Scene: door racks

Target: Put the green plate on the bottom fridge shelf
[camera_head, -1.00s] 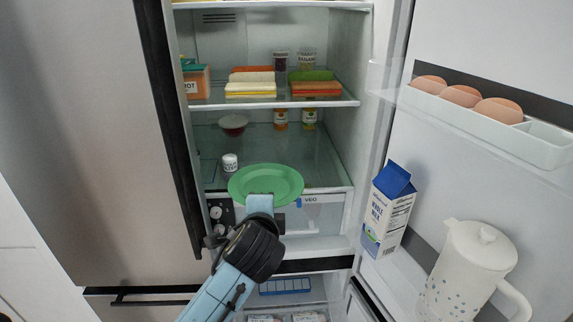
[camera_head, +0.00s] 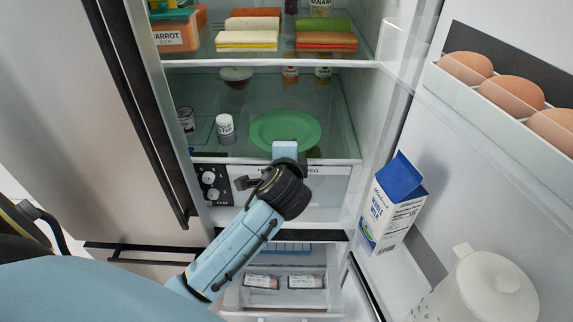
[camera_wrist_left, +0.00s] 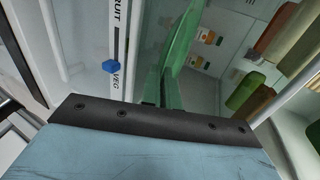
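The green plate (camera_head: 285,129) is over the bottom fridge shelf (camera_head: 340,161), the glass one above the VEG drawer. My left gripper (camera_head: 286,151) is shut on the plate's near rim, at the shelf's front edge. The plate lies roughly flat in the head view; I cannot tell whether it touches the glass. In the left wrist view the plate (camera_wrist_left: 182,45) shows nearly edge-on, running out from the gripper. My right gripper is not in view.
A white-capped jar (camera_head: 225,128) stands left of the plate. A bowl (camera_head: 235,74) and bottles (camera_head: 322,75) are behind it. Sandwiches (camera_head: 325,36) sit on the shelf above. The open door at right holds eggs (camera_head: 510,92), a milk carton (camera_head: 391,205) and a pitcher (camera_head: 480,292).

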